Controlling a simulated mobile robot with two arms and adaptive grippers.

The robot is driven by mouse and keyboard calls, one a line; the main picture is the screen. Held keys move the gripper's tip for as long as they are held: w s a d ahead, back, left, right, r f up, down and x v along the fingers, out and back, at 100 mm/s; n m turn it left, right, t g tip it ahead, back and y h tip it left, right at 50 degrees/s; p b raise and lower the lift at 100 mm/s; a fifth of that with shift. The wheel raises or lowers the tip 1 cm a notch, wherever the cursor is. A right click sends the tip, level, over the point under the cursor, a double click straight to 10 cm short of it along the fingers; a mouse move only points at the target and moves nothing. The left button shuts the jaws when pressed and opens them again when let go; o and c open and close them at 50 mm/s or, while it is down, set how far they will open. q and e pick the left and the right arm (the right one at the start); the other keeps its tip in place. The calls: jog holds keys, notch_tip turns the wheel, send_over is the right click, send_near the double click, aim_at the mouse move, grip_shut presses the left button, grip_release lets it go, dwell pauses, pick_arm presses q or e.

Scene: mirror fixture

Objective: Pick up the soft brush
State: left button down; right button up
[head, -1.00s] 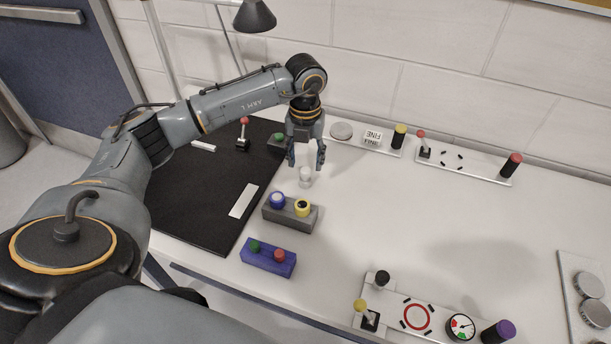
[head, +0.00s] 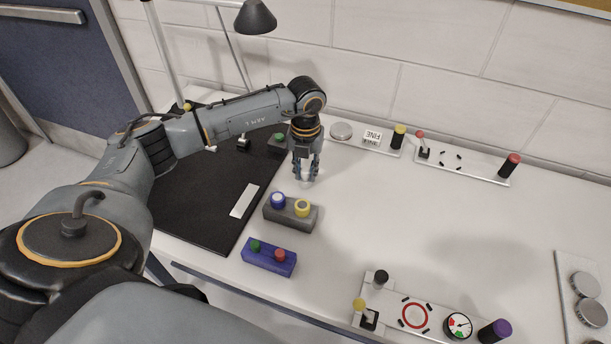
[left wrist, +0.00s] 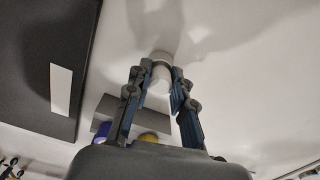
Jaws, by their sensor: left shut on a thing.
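The soft brush, a small white cylinder, stands on the white table. In the left wrist view the brush (left wrist: 161,66) is between the two fingers of my left gripper (left wrist: 159,85). In the head view my left gripper (head: 306,176) points down at the table, with its fingers closed around the brush, which they mostly hide. My right gripper is in neither view.
A grey box (head: 291,216) with blue and yellow buttons stands just in front of the gripper. A purple box (head: 269,260) is nearer. A black panel (head: 190,215) lies to the left. The table's middle right is clear.

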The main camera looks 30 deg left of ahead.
pick_arm(q)
jog(key=shift+r+b, duration=0.35)
jog(key=shift+r, duration=0.3)
jog(key=s+d+r+b, duration=0.2)
jog(key=s+d+r, duration=0.7)
jog(key=s+r, duration=0.1)
jog(key=shift+s+r+b, duration=0.3)
jog(key=shift+r, duration=0.55)
jog(key=shift+d, duration=0.1)
jog(key=c, duration=1.8)
grip_release()
grip_shut()
